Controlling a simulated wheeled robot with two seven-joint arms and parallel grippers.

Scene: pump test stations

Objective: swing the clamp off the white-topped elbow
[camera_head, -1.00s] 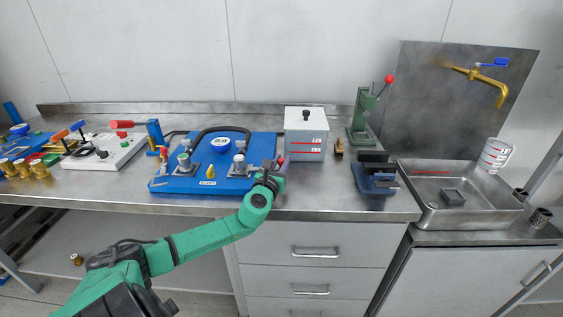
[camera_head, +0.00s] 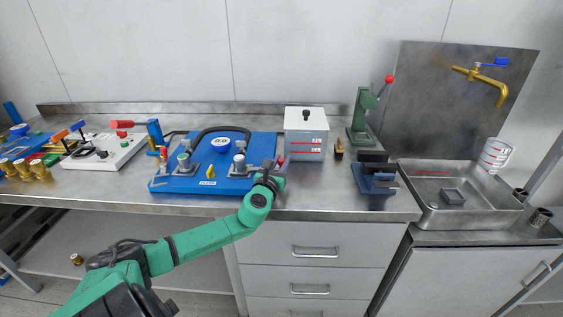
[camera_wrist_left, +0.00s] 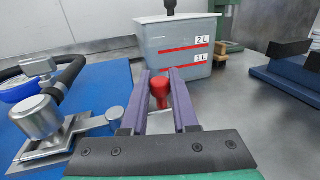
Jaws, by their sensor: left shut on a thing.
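My left gripper (camera_head: 272,166) is at the right edge of the blue pump board (camera_head: 205,184). In the left wrist view its two purple fingers are shut on a red knob (camera_wrist_left: 160,90), which I take to be the clamp's handle. A silver elbow fitting (camera_head: 239,163) stands on the board just left of the gripper; it also shows in the left wrist view (camera_wrist_left: 38,118), with a flat metal arm (camera_wrist_left: 92,124) beside it. A similar fitting (camera_head: 184,162) stands further left, beside another red-handled clamp (camera_head: 163,153). My right gripper is not in view.
A grey tank (camera_head: 306,138) with red level lines stands close behind the gripper. A black hose (camera_head: 215,129) arches over the board's back. A green press (camera_head: 363,120), a blue vise (camera_head: 376,180) and a sink tray (camera_head: 425,185) are to the right. The counter front is clear.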

